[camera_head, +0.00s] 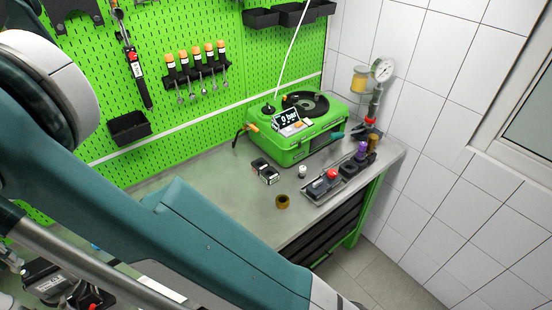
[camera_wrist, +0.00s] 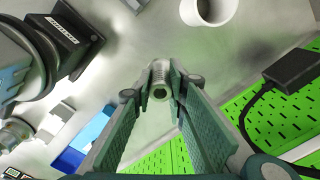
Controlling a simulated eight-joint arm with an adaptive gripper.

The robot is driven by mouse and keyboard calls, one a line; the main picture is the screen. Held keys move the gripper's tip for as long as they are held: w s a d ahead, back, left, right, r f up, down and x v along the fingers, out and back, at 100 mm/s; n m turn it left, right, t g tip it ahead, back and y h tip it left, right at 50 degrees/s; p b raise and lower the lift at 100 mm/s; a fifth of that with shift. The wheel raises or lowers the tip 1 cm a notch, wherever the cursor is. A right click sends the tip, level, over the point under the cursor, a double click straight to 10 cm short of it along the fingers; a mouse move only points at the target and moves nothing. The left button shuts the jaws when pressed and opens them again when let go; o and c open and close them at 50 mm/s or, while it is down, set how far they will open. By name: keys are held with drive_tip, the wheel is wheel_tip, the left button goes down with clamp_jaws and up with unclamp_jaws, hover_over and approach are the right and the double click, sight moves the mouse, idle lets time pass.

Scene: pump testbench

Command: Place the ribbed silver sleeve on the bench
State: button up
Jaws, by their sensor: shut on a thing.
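In the wrist view my gripper (camera_wrist: 161,82) is shut on the ribbed silver sleeve (camera_wrist: 160,90), which sits between the two fingertips with its open end facing the camera. The grey bench (camera_wrist: 225,65) lies beyond the sleeve; I cannot tell how big the gap between them is. In the head view the bench (camera_head: 235,195) runs along the green pegboard. My arm crosses that view, and the gripper and sleeve do not show there.
In the wrist view a white cup-like cylinder (camera_wrist: 208,10), a black device (camera_wrist: 75,35), a blue block (camera_wrist: 95,128) and a black box with a cable (camera_wrist: 292,70) surround clear bench. In the head view a green pump unit (camera_head: 295,145) and a brown ring (camera_head: 282,201) stand right.

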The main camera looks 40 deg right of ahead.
drive_tip(key=w+d+r+m+b, duration=0.15)
drive_tip(key=d+r, duration=0.25)
drive_tip(key=d, duration=0.6)
drive_tip(key=w+d+r+m, duration=0.15)
drive_tip(key=d+r, duration=0.25)
drive_tip(key=d, duration=0.5)
drive_tip(key=m+p, duration=0.2)
drive_tip(key=m, duration=0.4)
hover_over(238, 184)
wheel_tip(238, 184, down, 8)
drive_tip(key=shift+f, duration=2.85)
drive_tip(key=shift+f, duration=2.05)
